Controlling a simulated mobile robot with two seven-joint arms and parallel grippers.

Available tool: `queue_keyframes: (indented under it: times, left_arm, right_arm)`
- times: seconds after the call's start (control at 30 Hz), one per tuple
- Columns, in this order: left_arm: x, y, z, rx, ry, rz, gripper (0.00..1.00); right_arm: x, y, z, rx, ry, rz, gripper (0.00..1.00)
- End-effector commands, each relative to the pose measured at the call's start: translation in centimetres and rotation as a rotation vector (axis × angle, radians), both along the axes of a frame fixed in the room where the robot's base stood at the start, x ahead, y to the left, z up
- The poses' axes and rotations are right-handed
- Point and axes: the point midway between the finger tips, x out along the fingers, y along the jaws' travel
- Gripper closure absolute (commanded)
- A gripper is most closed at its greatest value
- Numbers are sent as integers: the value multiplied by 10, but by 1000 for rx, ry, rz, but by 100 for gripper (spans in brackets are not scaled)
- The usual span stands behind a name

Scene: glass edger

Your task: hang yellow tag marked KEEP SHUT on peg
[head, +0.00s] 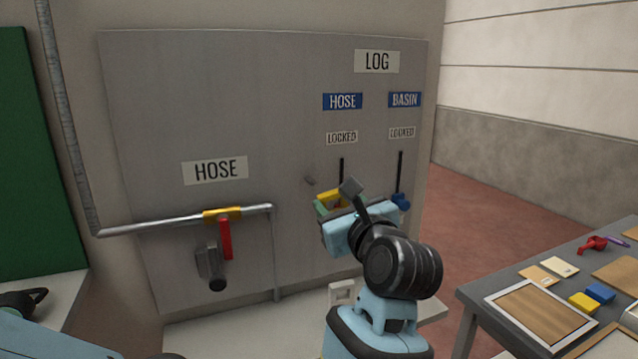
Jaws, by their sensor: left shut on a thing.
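My left gripper (338,206) is in front of the grey panel, under the HOSE column of labels, and is shut on a small yellow piece (329,197), which I take to be the tag. Most of the yellow piece is hidden by the gripper, and no lettering on it can be read. A bit of green shows beside it. A short grey peg (310,181) sticks out of the panel just up and left of the gripper. The yellow piece appears apart from the peg, though depth is hard to judge. My right gripper is out of view.
A pipe with a yellow fitting and red lever (225,239) runs across the panel (200,100) at left. A blue item (401,203) sits under the BASIN label's dark bar. A grey table (478,291) with trays and small objects stands at right.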

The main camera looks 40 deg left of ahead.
Motion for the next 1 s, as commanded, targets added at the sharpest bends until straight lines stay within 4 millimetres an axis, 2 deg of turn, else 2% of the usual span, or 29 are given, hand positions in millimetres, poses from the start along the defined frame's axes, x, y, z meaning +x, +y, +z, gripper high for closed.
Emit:
queue_keyframes:
  times: [0.03,0.2,0.57,1.0]
  left_arm:
    - [-2,0,11,-3,-10,14,76]
    - [-5,-1,21,-6,-12,37,76]
    - [-3,3,20,-4,-10,39,76]
    - [7,22,18,-3,-11,39,76]
  right_arm:
    - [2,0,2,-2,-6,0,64]
    - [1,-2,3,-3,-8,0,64]
    - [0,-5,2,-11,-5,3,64]
    - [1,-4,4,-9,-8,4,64]
